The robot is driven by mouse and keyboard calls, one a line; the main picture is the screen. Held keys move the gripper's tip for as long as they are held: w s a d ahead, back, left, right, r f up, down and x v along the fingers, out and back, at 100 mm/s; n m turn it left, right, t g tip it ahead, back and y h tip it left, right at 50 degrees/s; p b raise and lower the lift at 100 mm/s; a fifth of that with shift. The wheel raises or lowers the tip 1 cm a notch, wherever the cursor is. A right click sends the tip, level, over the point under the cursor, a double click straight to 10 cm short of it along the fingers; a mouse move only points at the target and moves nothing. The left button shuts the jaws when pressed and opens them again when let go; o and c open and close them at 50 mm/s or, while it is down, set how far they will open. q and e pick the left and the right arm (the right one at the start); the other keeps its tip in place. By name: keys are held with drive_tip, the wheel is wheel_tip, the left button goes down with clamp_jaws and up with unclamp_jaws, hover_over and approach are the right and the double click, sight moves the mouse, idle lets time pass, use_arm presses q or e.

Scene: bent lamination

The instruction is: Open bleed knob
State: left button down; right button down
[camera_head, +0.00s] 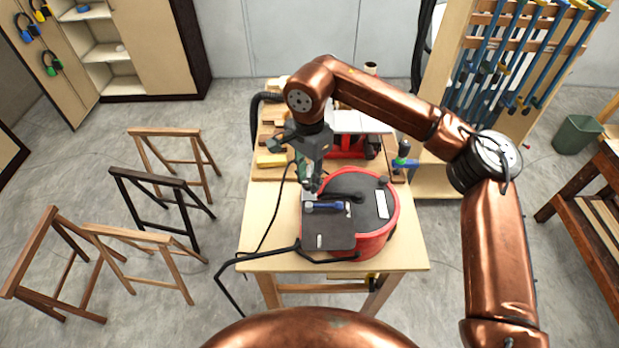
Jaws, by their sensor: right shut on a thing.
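A round red and black machine (373,236) sits on the wooden table near its front. My right gripper (313,186) points down at the machine's back left edge, beside the black top plate. Its fingers are shut on a small part there, which I take to be the bleed knob. The fingers hide most of this part, so its shape and how far it is turned cannot be seen. My left gripper is out of view.
The light wooden table (262,218) has free room at its front left. Black hoses (262,256) run along its left side. Wooden blocks (268,160) and a red and white tool (352,125) stand behind the machine. Several trestles (150,236) stand on the floor at left.

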sight(309, 182)
drive_tip(key=c, duration=1.6)
unclamp_jaws()
wheel_tip(309, 182, up, 12)
